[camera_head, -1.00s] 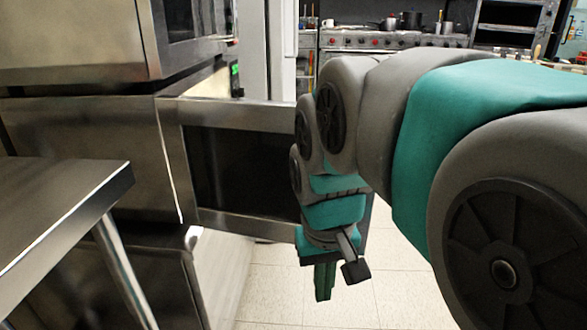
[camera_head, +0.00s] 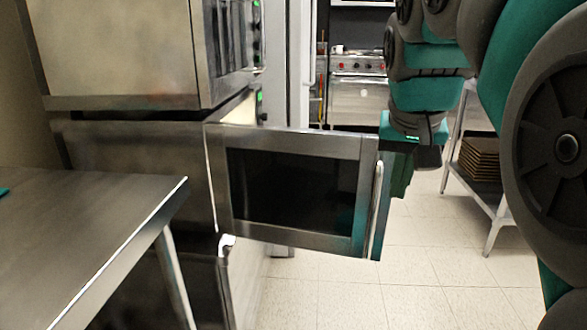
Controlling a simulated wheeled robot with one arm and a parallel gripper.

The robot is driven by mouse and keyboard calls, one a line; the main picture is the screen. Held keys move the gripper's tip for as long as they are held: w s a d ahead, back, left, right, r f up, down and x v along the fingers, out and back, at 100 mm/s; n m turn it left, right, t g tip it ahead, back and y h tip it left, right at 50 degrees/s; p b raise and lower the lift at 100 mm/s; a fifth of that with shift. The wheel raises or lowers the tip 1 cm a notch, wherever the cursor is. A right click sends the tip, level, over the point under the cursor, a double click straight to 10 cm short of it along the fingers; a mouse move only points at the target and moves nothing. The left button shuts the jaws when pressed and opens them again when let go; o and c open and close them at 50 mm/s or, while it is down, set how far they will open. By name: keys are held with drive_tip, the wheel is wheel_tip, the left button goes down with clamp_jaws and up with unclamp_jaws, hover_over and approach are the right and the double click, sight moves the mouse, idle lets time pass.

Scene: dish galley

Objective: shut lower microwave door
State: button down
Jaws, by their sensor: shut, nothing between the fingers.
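The lower microwave (camera_head: 135,165) is a steel box at the left, under another microwave. Its door (camera_head: 290,190), a steel frame with a dark window, stands open and reaches to the right across the middle of the view. A pale upright handle (camera_head: 376,210) runs along the door's outer right edge. My gripper (camera_head: 400,172) points down just right of that edge, near the top of the handle. Its green fingers are together and empty, partly hidden by my wrist and the door edge. I cannot tell whether they touch the door.
The upper microwave (camera_head: 125,50) sits above. A steel table (camera_head: 80,225) fills the lower left, near the microwave. A shelf rack (camera_head: 485,200) with brown trays stands at the right and a stove (camera_head: 357,90) at the back. Tiled floor (camera_head: 410,285) is clear below the door.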

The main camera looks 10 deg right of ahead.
drive_tip(key=w+d+f+p, duration=0.1)
drive_tip(key=w+d+f, duration=0.2)
drive_tip(key=w+f, duration=0.3)
drive_tip(key=shift+f, duration=0.35)
idle(0.5)
